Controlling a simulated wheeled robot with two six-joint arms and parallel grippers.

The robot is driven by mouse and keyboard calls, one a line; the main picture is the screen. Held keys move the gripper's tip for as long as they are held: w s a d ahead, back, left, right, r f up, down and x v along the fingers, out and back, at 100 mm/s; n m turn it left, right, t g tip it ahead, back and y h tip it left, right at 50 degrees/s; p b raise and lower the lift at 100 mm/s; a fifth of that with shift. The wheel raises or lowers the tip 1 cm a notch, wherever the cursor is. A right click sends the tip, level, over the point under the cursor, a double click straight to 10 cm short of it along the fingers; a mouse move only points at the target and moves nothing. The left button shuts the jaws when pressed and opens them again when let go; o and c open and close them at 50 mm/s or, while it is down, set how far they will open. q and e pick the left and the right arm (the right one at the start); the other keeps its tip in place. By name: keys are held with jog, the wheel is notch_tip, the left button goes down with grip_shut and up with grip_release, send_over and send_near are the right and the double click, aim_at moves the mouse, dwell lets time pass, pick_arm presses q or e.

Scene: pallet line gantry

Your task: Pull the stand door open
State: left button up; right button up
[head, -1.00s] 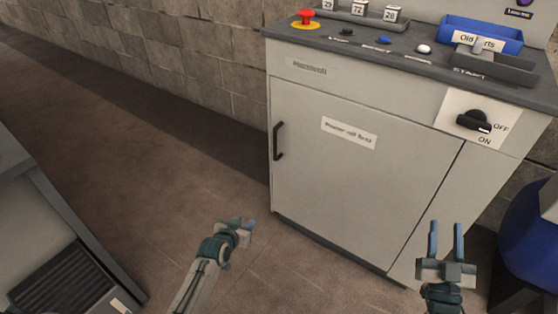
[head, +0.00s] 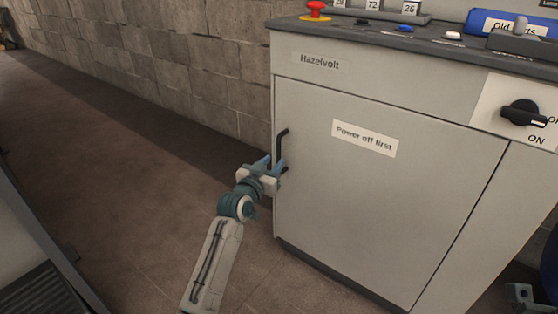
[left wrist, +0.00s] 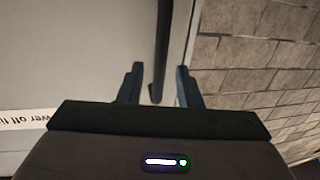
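The stand door (head: 370,190) is a light grey panel labelled "Power off first", and it is shut. Its black upright bar handle (head: 280,148) is at the door's left edge. My left gripper (head: 272,164) is at the handle's lower part. In the left wrist view the handle (left wrist: 161,50) runs down between the two open blue fingers (left wrist: 157,88), with a gap on each side. A grey piece at the bottom right corner of the head view looks like my right gripper (head: 523,296); its fingers are not clear.
The black rotary knob (head: 522,113) is at upper right, beside an "ON" mark. A red button (head: 315,10), number blocks and a blue tray (head: 490,22) are on the stand's top. A block wall (head: 180,60) stands behind. The floor left of the stand is clear.

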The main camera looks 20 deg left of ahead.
aim_at(278, 157)
pick_arm(q)
jog(key=shift+w+d+b, duration=0.2)
jog(key=shift+w+b, duration=0.1)
jog(key=shift+w, duration=0.85)
jog(key=shift+w+d+b, duration=0.15)
jog(key=shift+w+b, duration=0.1)
jog(key=shift+w, duration=0.9)
grip_shut()
